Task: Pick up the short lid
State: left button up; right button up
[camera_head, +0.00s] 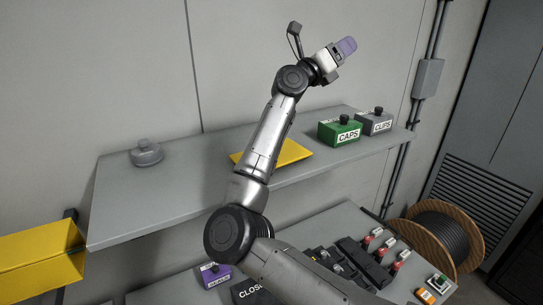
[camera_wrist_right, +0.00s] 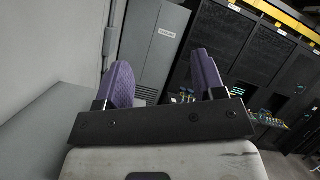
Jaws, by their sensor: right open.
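A low round grey lid-like piece (camera_head: 146,154) with a knob on top sits at the left of the grey shelf (camera_head: 200,185). A green box labelled CAPS (camera_head: 340,133) and a grey box labelled CLIPS (camera_head: 375,123), each with a dark knob on top, stand at the shelf's right end. I cannot tell from the labels which piece is the short lid. My right gripper (camera_head: 346,47) is raised in front of the wall, above the shelf and apart from all of these. In the right wrist view its purple fingers (camera_wrist_right: 165,80) are apart and empty. My left gripper is not in view.
A yellow tray (camera_head: 292,152) lies on the shelf, partly behind my arm. A yellow bin (camera_head: 35,257) is at the left. The lower bench holds a purple box (camera_head: 215,275) and red-topped parts (camera_head: 378,232). A cable drum (camera_head: 440,235) stands right. The shelf's left-middle is clear.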

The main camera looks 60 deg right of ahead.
jog(key=w+d+f+m+t+y, duration=0.3)
jog(key=f+m+t+y, duration=0.1)
jog(key=f+y, duration=0.65)
jog(key=w+a+n+t+y, duration=0.1)
jog(key=w+a+t+y, duration=0.2)
jog(key=w+a+y, duration=0.3)
jog(key=w+a+n+t+y, duration=0.1)
jog(key=w+a+t+y, duration=0.25)
jog(key=a, duration=0.45)
jog(key=shift+g+y, duration=0.3)
jog(key=shift+g, duration=0.15)
notch_tip(320, 180, down, 7)
jog(key=shift+f, duration=0.15)
jog(key=shift+s+f, duration=0.1)
jog(key=shift+f, duration=0.35)
notch_tip(320, 180, down, 4)
jog(key=shift+a+f+p, duration=0.1)
jog(key=shift+a+p, duration=0.05)
jog(key=shift+p, duration=0.45)
jog(key=shift+f, duration=0.5)
